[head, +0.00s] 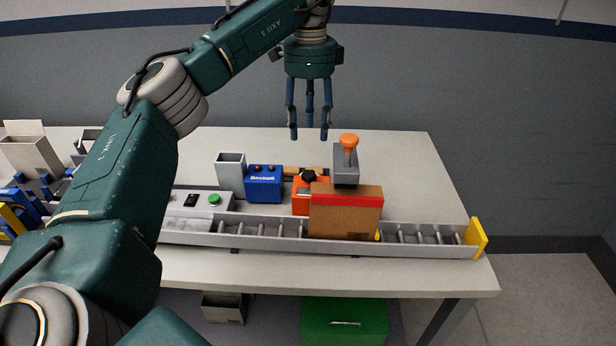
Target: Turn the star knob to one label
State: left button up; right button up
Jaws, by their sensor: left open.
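The star knob (308,175) is black and sits on top of an orange box (299,200) in the middle of the table. A brown carton with a red band (346,212) stands in front and hides the orange box's lower right part. Any labels around the knob are too small to read. My left gripper (309,138) hangs above and behind the knob, fingers pointing down, open and empty. It is apart from the knob. My right gripper is not in view.
A grey roller conveyor (440,248) with a yellow end stop (477,238) runs along the table's front. Beside the knob are a blue box (264,185), a grey block with an orange knob (346,165) and a grey open container (231,172). The table's right back is clear.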

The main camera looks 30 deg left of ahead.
aim_at(309, 174)
pick_arm(q)
notch_tip(309, 174, down, 11)
jog(key=shift+a+r+p, duration=0.1)
jog(key=shift+p, duration=0.3)
jog(key=shift+f, duration=0.9)
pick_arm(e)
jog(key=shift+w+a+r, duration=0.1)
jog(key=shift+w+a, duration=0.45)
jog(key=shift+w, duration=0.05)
pick_arm(q)
jog(key=shift+c, duration=0.5)
jog(key=c, duration=1.1)
